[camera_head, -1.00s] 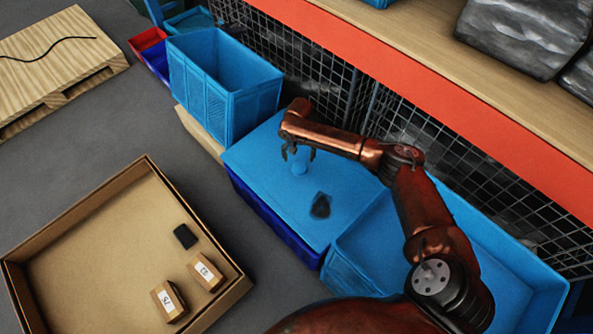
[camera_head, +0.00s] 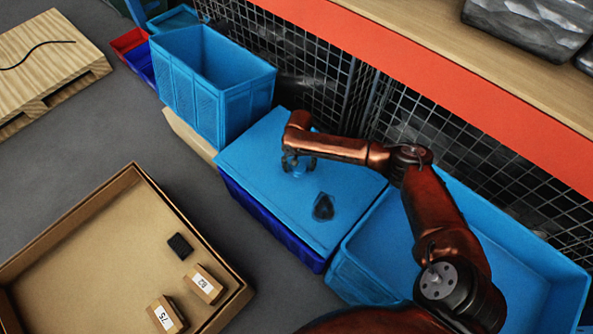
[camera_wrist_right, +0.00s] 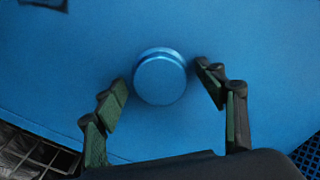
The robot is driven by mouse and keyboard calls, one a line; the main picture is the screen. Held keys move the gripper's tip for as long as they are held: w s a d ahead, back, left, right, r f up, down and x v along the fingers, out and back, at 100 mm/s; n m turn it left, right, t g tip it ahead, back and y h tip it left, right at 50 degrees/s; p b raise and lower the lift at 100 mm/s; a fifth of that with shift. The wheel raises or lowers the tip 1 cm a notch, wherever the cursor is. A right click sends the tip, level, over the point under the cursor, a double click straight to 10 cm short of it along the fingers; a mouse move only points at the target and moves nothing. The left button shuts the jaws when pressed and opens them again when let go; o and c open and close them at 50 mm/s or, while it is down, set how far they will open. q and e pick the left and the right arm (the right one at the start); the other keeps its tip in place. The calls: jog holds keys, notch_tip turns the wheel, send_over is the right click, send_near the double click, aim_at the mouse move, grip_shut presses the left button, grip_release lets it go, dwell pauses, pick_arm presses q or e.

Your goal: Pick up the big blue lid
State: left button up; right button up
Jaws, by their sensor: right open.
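The big blue lid (camera_head: 285,195) lies flat on top of a dark blue crate (camera_head: 265,219). Its round blue knob (camera_wrist_right: 160,78) stands up from it in the right wrist view. My right gripper (camera_head: 299,168) is open, just over the lid at the knob. In the wrist view its two fingers (camera_wrist_right: 168,92) are on either side of the knob, with gaps between them and it. A dark lump (camera_head: 323,207) lies on the lid to the right of the gripper. My left gripper is not in view.
A tall open blue crate (camera_head: 205,105) stands left of the lid, and a long open blue bin (camera_head: 355,275) to its right. A wire mesh (camera_head: 310,75) and an orange shelf edge (camera_head: 440,80) run behind. A cardboard tray (camera_head: 70,230) lies on the floor at left.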

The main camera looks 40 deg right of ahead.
jog(key=shift+r, duration=0.1)
jog(key=shift+c, duration=0.6)
grip_shut()
